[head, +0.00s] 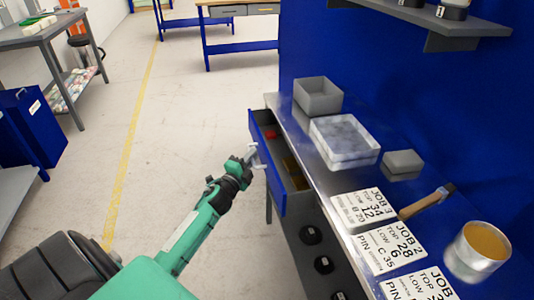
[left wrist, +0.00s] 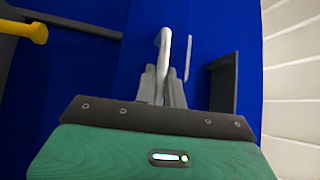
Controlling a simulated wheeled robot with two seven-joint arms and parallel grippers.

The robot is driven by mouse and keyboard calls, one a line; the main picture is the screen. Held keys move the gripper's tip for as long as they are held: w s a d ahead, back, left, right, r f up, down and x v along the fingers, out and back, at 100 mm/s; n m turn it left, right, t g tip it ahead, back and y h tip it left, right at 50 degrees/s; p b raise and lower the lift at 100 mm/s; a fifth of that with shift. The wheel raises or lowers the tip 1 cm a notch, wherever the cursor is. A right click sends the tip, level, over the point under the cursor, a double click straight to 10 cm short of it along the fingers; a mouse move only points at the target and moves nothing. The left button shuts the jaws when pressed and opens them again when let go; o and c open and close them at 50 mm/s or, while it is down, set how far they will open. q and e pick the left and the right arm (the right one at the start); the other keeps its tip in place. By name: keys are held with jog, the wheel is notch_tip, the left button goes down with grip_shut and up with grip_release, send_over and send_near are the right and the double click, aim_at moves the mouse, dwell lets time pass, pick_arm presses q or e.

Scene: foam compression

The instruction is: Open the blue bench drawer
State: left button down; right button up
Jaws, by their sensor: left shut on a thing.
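The blue bench drawer (head: 265,160) stands pulled out from the left side of the grey workbench, and its inside shows from above. A small red thing (head: 271,134) and a yellowish thing (head: 296,174) lie inside it. My left gripper (head: 255,160) is at the drawer's outer face, shut on the pale drawer handle. In the left wrist view the light handle bar (left wrist: 165,48) runs between the two grey fingers (left wrist: 162,88), in front of a blue surface. The fingers partly hide the handle. My right gripper is in neither view.
Black knobs (head: 323,264) line the bench front. The floor (head: 190,110) left of the drawer is clear.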

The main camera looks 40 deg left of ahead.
pick_arm(q)
jog(key=s+a+p, duration=0.1)
jog(key=s+a, duration=1.1)
jog(key=s, duration=0.2)
jog(key=shift+p, duration=0.35)
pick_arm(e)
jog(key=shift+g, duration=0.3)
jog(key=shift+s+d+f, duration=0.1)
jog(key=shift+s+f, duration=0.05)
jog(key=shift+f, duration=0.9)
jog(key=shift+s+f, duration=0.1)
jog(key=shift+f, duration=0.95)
pick_arm(q)
jog(key=shift+s, duration=0.1)
jog(key=c, duration=1.5)
grip_release()
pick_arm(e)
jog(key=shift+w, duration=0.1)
pick_arm(q)
jog(key=s+d+f, duration=0.1)
jog(key=s+f, duration=0.1)
jog(key=s, duration=1.1)
jog(key=shift+s+d, duration=0.15)
jog(key=shift+s, duration=0.15)
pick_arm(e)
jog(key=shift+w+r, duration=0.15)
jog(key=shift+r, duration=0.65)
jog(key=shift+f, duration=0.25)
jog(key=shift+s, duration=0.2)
